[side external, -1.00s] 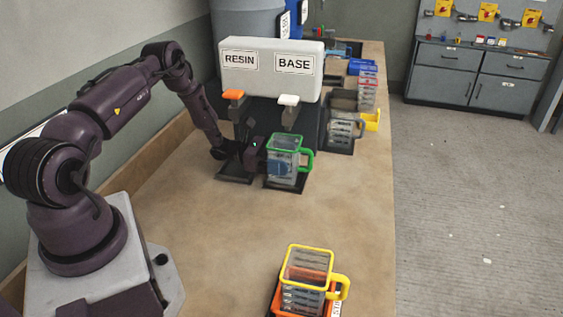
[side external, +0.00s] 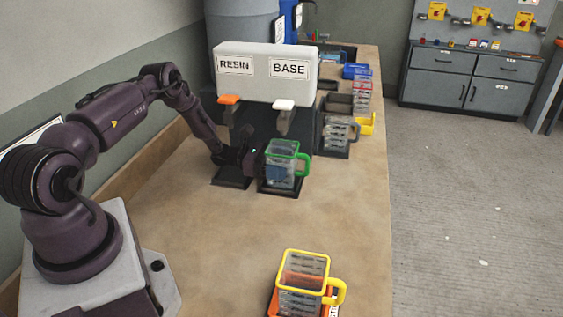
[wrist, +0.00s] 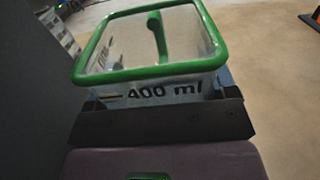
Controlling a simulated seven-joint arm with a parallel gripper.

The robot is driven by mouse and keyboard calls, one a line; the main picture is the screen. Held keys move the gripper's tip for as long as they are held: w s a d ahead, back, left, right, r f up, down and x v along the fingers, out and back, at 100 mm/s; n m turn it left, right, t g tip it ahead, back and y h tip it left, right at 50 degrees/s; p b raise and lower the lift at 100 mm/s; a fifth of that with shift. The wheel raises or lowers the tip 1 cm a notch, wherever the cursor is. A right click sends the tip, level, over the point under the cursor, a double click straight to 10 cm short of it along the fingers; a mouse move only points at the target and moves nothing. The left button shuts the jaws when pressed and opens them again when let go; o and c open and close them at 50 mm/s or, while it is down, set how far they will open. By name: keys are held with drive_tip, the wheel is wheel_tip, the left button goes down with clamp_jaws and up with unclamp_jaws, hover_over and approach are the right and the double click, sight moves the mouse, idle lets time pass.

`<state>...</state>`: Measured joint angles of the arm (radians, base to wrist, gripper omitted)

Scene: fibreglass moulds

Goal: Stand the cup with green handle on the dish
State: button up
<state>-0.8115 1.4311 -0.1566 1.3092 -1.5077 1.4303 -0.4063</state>
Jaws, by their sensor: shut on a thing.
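The clear cup with green handle (side external: 281,170) is upright below the BASE spout in the side view. My gripper (side external: 257,164) is shut on its left side. In the wrist view the green rim and the "400 ml" mark of the cup (wrist: 160,88) show, with my gripper (wrist: 165,122) across the near wall. A dark square tray (side external: 280,190) lies directly under the cup; I cannot tell whether they touch. A clear cup with yellow handle (side external: 303,270) stands at the front, on an orange piece (side external: 331,299) that is mostly hidden. I cannot tell for certain which piece is the dish.
The white RESIN and BASE dispenser (side external: 265,88) stands behind the cup, its orange lever (side external: 229,100) and white lever (side external: 284,104) overhead. Another dark tray (side external: 231,181) lies to the left. A grey-handled cup (side external: 338,133) stands behind right. The mid-bench is clear.

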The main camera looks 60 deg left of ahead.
drive_tip(key=shift+f, duration=0.3)
idle(0.4)
drive_tip(key=o, duration=0.9)
drive_tip(key=shift+c, duration=0.2)
